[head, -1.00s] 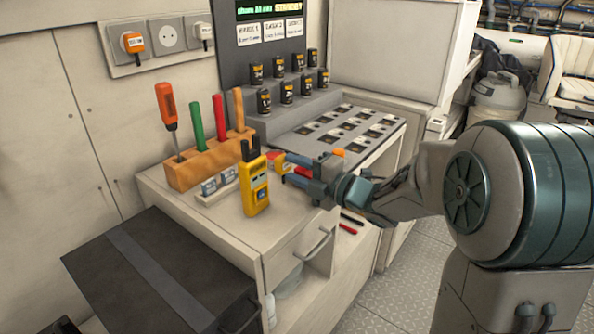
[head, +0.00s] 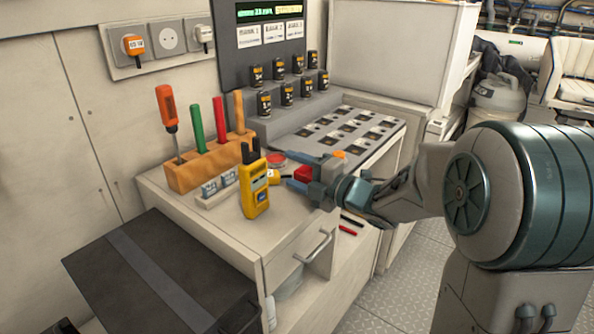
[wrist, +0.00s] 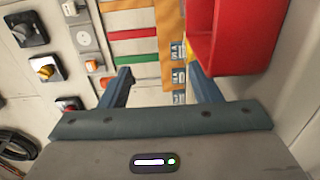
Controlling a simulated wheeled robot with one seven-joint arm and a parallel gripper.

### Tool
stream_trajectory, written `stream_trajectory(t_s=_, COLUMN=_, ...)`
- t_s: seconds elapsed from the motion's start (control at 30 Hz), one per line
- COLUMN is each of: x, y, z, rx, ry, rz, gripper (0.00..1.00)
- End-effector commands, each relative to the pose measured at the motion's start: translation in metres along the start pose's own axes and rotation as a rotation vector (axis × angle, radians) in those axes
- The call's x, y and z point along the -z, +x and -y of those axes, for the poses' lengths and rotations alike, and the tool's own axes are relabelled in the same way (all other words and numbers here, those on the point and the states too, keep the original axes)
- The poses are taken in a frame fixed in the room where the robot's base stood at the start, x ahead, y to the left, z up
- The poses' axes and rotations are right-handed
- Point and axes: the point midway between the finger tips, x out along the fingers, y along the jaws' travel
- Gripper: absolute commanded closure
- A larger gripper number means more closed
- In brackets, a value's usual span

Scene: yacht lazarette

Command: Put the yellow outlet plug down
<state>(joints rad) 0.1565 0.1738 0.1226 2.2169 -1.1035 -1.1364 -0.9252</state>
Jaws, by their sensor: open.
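The yellow outlet plug (head: 273,177) shows in the head view on the pale countertop, just behind and right of the yellow handheld meter (head: 255,192), which partly hides it. My gripper (head: 289,170) is open, its blue fingers spread and pointing left, with the plug just beyond the fingertips. No contact with the plug shows. In the wrist view the open fingers (wrist: 158,74) have nothing clear between them; a bit of yellow (wrist: 190,40) shows by the right finger, but I cannot tell what it is.
A red object (head: 303,174) is by the fingers and looms large in the wrist view (wrist: 235,45). A wooden tool block (head: 200,174) stands at the back left. Wall outlets (head: 167,39) are above. Black canisters stand on the grey stepped rack (head: 300,107). A drawer (head: 300,243) is below.

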Motion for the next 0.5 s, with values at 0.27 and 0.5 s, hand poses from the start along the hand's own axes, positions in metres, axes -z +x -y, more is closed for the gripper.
stream_trajectory(t_s=0.27, x=-0.001, y=-0.060, z=-0.004, rx=0.000, ry=0.000, rz=0.006, gripper=0.43)
stream_trajectory(t_s=0.5, x=-0.001, y=-0.104, z=-0.004, rx=0.000, ry=-0.001, rz=0.003, gripper=0.43)
